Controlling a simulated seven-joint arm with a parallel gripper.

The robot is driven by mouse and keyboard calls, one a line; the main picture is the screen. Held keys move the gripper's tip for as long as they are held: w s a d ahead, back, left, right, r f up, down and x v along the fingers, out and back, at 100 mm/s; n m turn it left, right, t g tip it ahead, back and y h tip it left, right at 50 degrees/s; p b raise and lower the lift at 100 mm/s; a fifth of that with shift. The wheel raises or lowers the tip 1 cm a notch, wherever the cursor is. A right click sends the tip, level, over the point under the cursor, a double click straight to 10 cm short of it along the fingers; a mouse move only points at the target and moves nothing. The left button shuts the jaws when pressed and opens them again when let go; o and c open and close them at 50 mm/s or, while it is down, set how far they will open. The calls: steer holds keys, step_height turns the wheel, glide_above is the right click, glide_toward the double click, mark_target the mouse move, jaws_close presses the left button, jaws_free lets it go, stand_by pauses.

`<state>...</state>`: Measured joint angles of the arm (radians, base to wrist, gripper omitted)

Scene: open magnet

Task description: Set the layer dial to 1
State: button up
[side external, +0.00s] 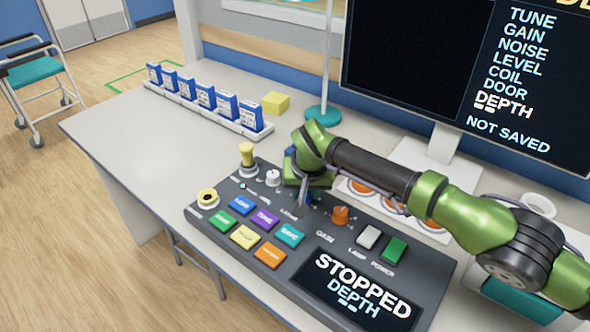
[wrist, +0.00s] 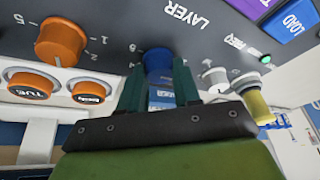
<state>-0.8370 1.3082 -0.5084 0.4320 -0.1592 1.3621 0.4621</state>
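The blue layer dial (wrist: 158,62) is on the dark console below the printed word LAYER in the wrist view. My gripper (wrist: 156,72) has its two dark green fingers apart, one on each side of this dial. I cannot tell whether they press on it or stand just clear of it. The numbers around the dial are mostly hidden by the fingers, so its setting is not readable. In the side external view, my gripper (side external: 302,198) is low over the console and hides the dial. The console screen (side external: 357,290) reads STOPPED and DEPTH.
An orange dial (wrist: 62,42) sits beside my gripper, marked GAIN in the side external view. A white knob (wrist: 215,80) and a yellow knob (wrist: 260,108) stand on the other side. Several coloured buttons (side external: 264,220) lie in front. The monitor (side external: 470,80) stands behind, reading NOT SAVED.

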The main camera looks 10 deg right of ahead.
steer(key=c, duration=0.3)
steer(key=shift+n+y, duration=0.4)
steer(key=shift+n, duration=0.5)
steer(key=o, duration=1)
steer(key=shift+o, duration=0.2)
steer(key=a+v, duration=0.1)
steer(key=v, duration=1.6)
steer(key=shift+d, duration=0.5)
steer(key=shift+w, duration=0.15)
